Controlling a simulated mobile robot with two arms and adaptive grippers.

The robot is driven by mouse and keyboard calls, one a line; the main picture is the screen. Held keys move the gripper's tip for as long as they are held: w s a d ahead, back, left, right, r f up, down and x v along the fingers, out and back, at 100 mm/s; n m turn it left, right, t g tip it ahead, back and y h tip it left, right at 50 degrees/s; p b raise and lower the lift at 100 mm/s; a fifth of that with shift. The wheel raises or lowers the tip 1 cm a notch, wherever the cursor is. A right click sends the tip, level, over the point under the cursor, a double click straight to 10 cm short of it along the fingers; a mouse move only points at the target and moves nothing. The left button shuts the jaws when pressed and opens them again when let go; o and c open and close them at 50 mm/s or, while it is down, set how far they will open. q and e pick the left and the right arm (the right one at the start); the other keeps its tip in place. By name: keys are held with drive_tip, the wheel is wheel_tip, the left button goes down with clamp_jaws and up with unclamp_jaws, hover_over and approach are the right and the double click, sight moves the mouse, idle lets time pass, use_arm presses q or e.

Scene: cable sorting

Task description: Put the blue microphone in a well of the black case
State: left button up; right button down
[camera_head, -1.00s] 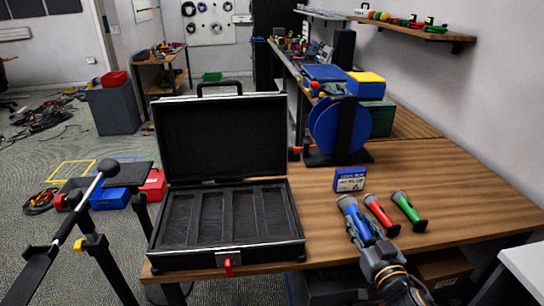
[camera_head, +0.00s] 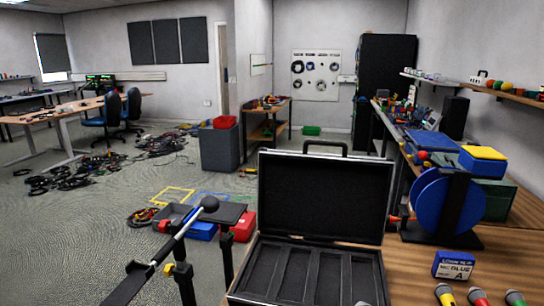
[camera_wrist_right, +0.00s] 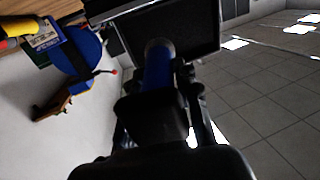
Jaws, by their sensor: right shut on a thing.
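The blue microphone (camera_wrist_right: 157,72), with a grey mesh head, is in my right gripper (camera_wrist_right: 157,92) in the wrist view. The fingers are shut around its blue body, and the head sticks out beyond them. In the head view only a small grey tip (camera_head: 362,303), probably its head, shows at the bottom edge, in front of the case. The black case (camera_head: 378,268) stands open on the table, lid raised, with several long foam wells (camera_head: 333,277); their front ends are cut off. The wells I can see look empty. My left gripper is not in view.
Yellow (camera_head: 444,293), red (camera_head: 478,296) and green (camera_head: 515,297) microphones lie right of the case. Behind them are a blue loan-slip box (camera_head: 454,265) and a blue cable reel (camera_head: 440,205). A boom stand (camera_head: 208,204) stands left of the case.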

drive_tip(key=shift+s+f, duration=0.25)
drive_tip(key=shift+s, duration=0.65)
drive_tip(key=shift+s+f, duration=0.3)
drive_tip(key=shift+s, duration=0.55)
drive_tip(key=shift+s+f, duration=0.25)
drive_tip(key=shift+s, duration=0.65)
